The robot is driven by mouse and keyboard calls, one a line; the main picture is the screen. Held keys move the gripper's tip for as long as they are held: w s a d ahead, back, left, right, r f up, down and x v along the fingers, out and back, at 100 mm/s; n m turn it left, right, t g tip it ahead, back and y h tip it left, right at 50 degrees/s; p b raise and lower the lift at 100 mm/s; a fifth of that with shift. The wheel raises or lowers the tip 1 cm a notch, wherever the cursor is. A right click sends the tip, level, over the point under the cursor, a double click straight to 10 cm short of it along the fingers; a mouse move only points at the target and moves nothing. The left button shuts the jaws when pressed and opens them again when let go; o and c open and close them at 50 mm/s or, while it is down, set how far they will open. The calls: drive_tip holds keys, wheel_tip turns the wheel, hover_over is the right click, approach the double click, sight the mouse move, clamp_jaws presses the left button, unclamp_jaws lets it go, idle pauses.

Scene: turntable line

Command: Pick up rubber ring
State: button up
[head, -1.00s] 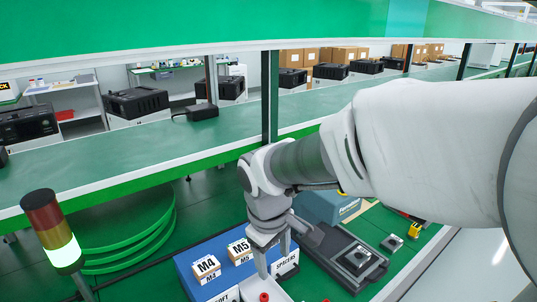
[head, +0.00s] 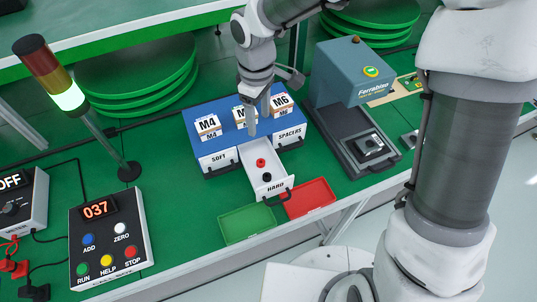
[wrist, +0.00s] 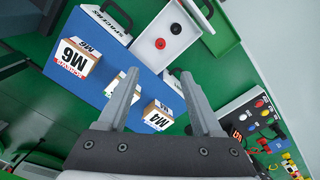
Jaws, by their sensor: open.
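A small red ring-like piece (head: 261,162) and a small black one (head: 267,177) lie in the open white drawer marked HARD (head: 252,182). Which one is the rubber ring I cannot tell. In the wrist view the red piece (wrist: 176,28) and the black piece (wrist: 160,43) lie apart, beyond the fingertips. My gripper (head: 259,122) is over the blue cabinet's front, near the back of the drawer, pointing down. In the wrist view my gripper (wrist: 159,75) is open with nothing between its fingers.
The blue cabinet (head: 187,113) carries blocks marked M4 (head: 208,125) and M6 (head: 282,104), close to my fingers. Green (head: 247,222) and red (head: 309,198) trays lie before it. A blue-grey press (head: 345,75) stands right; a control box (head: 108,240) stands left.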

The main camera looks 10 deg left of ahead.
sight(261, 162)
wheel_tip(261, 162, down, 18)
drive_tip(key=shift+r+b, duration=0.2)
drive_tip(key=shift+b, duration=0.5)
clamp_jaws()
